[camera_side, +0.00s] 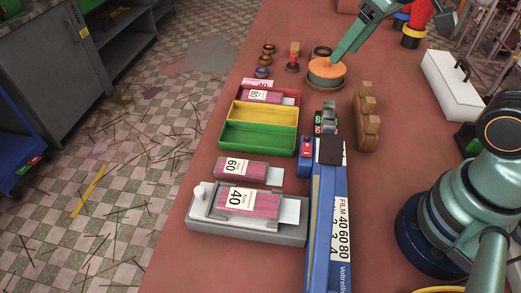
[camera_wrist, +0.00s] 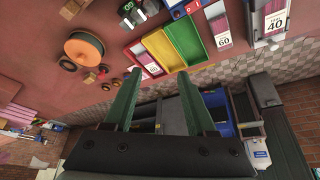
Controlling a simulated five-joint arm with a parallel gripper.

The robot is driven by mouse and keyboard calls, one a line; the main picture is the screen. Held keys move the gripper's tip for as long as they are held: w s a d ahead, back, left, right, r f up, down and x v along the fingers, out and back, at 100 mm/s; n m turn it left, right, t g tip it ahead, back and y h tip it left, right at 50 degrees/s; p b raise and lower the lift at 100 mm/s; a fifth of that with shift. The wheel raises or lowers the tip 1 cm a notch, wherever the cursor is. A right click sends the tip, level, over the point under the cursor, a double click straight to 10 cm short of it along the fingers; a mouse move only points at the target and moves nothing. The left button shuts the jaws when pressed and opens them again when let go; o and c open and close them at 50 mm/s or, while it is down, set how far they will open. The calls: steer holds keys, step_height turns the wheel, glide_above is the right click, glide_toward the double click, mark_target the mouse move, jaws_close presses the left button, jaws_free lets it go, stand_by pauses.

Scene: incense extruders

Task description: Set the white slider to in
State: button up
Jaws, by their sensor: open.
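A grey block (camera_side: 247,231) at the table's left edge carries a magenta pack labelled 40 (camera_side: 245,201). A white flat piece (camera_side: 289,211) sticks out from the pack's right end. A white knob (camera_side: 199,191) stands at the block's left end. I cannot tell for certain which of these two is the white slider. The labelled pack also shows at the top right of the wrist view (camera_wrist: 273,22). My gripper (camera_wrist: 158,74) is open and empty, its two green fingers well apart. In the side view it is at the top, by the orange disc (camera_side: 326,69), far from the grey block.
A magenta pack labelled 60 (camera_side: 241,168) lies behind the block. Red, yellow and green (camera_side: 257,137) trays lie farther back. A long blue box (camera_side: 327,230) borders the block's right side. Wooden blocks (camera_side: 367,118) and a white case (camera_side: 451,84) stand to the right.

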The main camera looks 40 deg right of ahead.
steer(key=w+a+n+g, duration=0.2)
steer(key=w+a+n, duration=0.2)
steer(key=a, duration=0.5)
steer(key=n+g, duration=0.3)
steer(key=n, duration=0.4)
glide_above(200, 189)
step_height(200, 189, down, 7)
steer(key=shift+h, duration=0.3)
step_height(200, 189, down, 12)
steer(key=shift+s+r, duration=0.1)
jaws_close()
